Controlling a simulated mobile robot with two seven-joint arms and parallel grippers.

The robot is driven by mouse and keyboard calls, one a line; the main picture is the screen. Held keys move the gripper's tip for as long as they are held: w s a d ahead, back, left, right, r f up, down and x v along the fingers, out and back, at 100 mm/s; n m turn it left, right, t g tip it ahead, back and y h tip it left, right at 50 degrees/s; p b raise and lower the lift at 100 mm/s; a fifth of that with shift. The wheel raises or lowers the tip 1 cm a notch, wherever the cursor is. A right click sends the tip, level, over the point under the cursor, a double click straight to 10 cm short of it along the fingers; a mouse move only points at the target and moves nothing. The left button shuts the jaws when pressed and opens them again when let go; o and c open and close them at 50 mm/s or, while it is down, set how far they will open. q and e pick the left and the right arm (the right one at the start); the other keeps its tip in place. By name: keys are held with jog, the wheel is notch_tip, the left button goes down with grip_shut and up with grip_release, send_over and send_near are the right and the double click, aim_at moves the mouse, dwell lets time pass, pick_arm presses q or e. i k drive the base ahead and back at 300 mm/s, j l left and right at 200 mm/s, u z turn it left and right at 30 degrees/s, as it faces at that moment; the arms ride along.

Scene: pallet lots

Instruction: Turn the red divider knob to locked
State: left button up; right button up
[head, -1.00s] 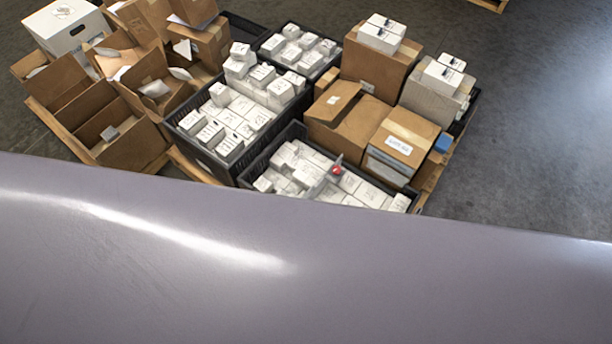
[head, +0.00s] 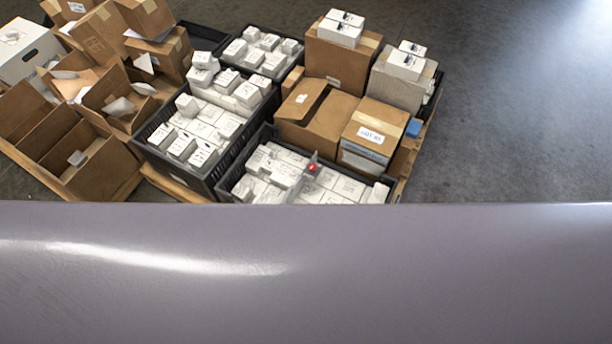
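The red divider knob (head: 312,168) is a small red spot on a thin grey divider (head: 304,180) that stands among white boxes in the front dark crate (head: 264,137). It is too small to tell which way the knob is turned. No gripper shows in the head view. A large smooth grey surface fills the lower part of the picture and hides the front edge of the crate.
Another dark crate (head: 196,188) of white boxes stands left of the front one. Brown cartons (head: 330,110) stand behind and to the right. Grey floor (head: 520,130) is clear at the right.

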aim_at(312, 167)
jog(key=i+j, duration=0.1)
jog(key=j, duration=0.2)
jog(key=i+j, duration=0.1)
jog(key=j, duration=0.15)
jog(key=i+j, duration=0.1)
jog(key=j, duration=0.2)
jog(key=i+j+z, duration=0.15)
jog(key=j, duration=0.15)
jog(key=j+z, duration=0.2)
jog(key=z, duration=1.9)
